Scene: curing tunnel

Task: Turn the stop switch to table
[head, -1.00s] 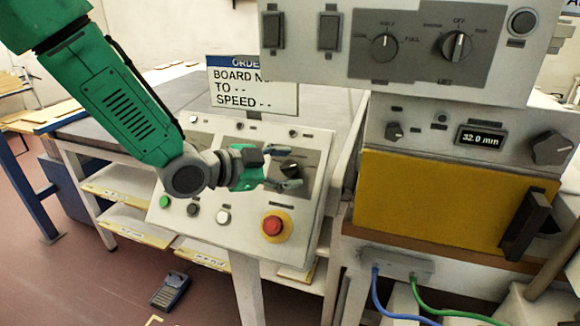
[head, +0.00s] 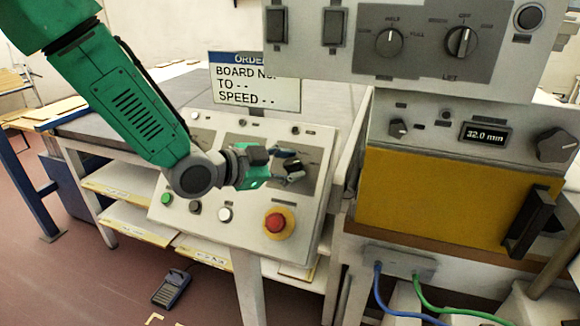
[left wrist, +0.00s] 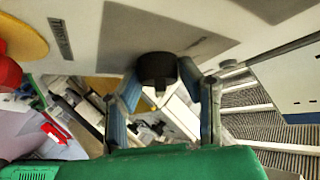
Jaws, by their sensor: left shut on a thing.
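A sloped control panel (head: 185,240) on a post fills the middle of the head view. My left gripper (head: 290,164) reaches it from the left and is shut on a dark rotary knob (head: 295,174) on the panel's right grey plate. The fingers partly hide the knob, and I cannot read its labels. The left wrist view shows the round black knob (left wrist: 157,70) between the two blue-grey fingers, close under the panel face. My right gripper is not in view.
Below the knob is a red mushroom button (head: 275,222) on a yellow ring. Green, black and white buttons lie to its left. An order sign (head: 255,82) stands behind the panel. A yellow-fronted unit (head: 450,200) with a 32.0 mm display stands close on the right.

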